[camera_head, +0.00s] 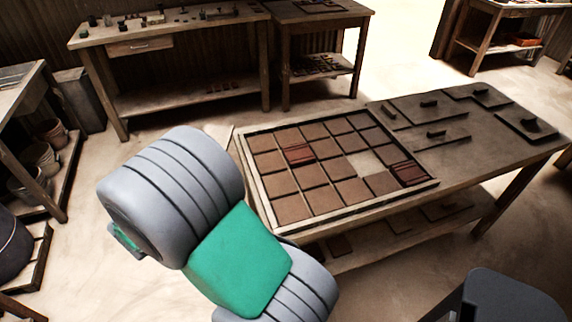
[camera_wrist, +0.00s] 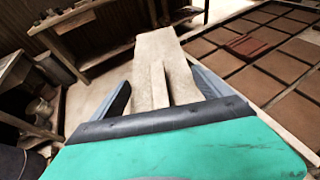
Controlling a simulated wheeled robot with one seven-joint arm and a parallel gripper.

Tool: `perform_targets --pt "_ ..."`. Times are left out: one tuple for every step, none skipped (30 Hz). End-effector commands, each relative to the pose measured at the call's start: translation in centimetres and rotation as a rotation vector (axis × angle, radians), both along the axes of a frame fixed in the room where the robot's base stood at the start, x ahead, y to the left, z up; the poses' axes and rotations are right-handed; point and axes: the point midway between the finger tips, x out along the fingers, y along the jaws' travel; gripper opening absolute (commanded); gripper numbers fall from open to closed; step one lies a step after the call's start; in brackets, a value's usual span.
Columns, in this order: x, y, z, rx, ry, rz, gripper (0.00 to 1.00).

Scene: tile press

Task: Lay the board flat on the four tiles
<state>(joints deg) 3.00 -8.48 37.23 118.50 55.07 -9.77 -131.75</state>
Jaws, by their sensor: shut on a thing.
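My gripper (camera_wrist: 162,88) shows in the wrist view, with one dark finger on each side of a pale wooden board (camera_wrist: 158,50). It is shut on the board, which has a raised strip down its middle and points away from me. In the head view my arm hides the gripper and most of the board; a pale bit of it (camera_head: 219,132) shows beside the tray's left corner. The shallow wooden tray (camera_head: 250,180) holds rows of brown tiles (camera_head: 352,191). Dark red pieces lie over tiles at upper left (camera_head: 298,154) and at right (camera_head: 409,173).
The tray stands on a long table (camera_head: 470,155), with a pale gap (camera_head: 365,163) among its tiles. Several dark handled slabs (camera_head: 528,124) lie right of the tray. Another bench (camera_head: 175,35) stands behind. Shelves with pots (camera_head: 40,155) are at left. Open floor lies between.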

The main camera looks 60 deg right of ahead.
Motion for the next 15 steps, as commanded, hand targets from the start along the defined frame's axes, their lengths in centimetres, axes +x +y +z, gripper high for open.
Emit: perform_targets --pt "-2.1 -2.9 -0.1 -0.001 0.003 -0.096 0.21" --pt "-3.4 -4.5 -0.2 -0.001 0.003 -0.156 0.21" --pt "-5.3 -6.5 -0.4 -0.001 0.002 -0.232 0.21" --pt "-6.8 -7.9 -0.5 -0.001 0.002 -0.29 0.21" --pt "-8.3 -9.2 -0.7 -0.001 0.002 -0.349 0.21" --pt "-10.5 -11.0 -0.8 -0.002 0.001 -0.427 0.21" --pt "-12.1 -12.1 -1.0 -0.002 0.002 -0.485 0.21" --pt "-13.9 -13.2 -1.1 -0.002 0.001 -0.543 0.21" --pt "-16.3 -14.6 -1.2 -0.002 0.001 -0.621 0.21" --pt "-18.1 -15.4 -1.4 -0.001 0.001 -0.678 0.21" --pt "-19.9 -16.2 -1.5 -0.002 0.0 -0.736 0.21" --pt "-22.3 -17.2 -1.6 -0.001 0.002 -0.81 0.21" --pt "-24.1 -17.7 -1.8 -0.001 0.001 -0.862 0.21" --pt "-25.7 -18.2 -1.8 -0.002 0.0 -0.912 0.21" --pt "-27.8 -18.6 -2.0 -0.001 0.001 -0.973 0.21"
